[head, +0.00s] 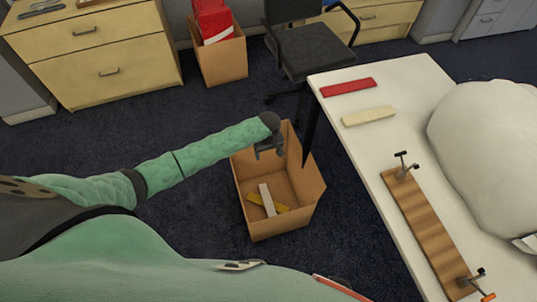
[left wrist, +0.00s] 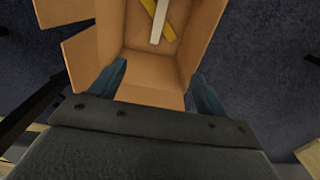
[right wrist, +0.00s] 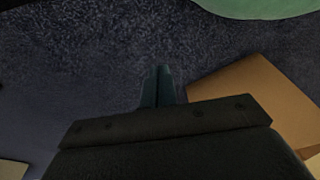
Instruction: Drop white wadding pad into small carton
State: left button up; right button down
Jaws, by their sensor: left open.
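An open brown carton (head: 284,218) stands on the floor left of the table. A white pad (head: 267,199) lies inside it, across a yellow strip (head: 254,200). In the left wrist view the white pad (left wrist: 159,20) and yellow strip (left wrist: 165,32) show inside the carton (left wrist: 203,45). My left gripper (head: 268,152) is over the carton's far part, open and empty, apart from the pad. My right gripper (right wrist: 161,84) is outside the head view; its fingers are together with nothing visible between them, beside a brown cardboard surface (right wrist: 255,90).
The white table (head: 375,150) holds a red pad (head: 348,87), a cream pad (head: 368,116), a wooden board with clamps (head: 425,220) and a large white bundle (head: 490,140). Another carton (head: 222,60) with red contents, a black chair (head: 315,50) and drawers (head: 110,60) stand behind.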

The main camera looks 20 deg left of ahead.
pick_arm(q)
notch_tip(320, 180, up, 6)
jog(key=b, duration=0.1)
jog(key=shift+r, duration=0.25)
pick_arm(e)
jog(key=shift+w+a+r, duration=0.25)
jog(key=shift+r, duration=0.5)
jog(key=shift+w+a+r, duration=0.25)
jog(key=shift+r, duration=0.45)
jog(key=shift+w+a+r, duration=0.25)
jog(key=shift+r, duration=0.5)
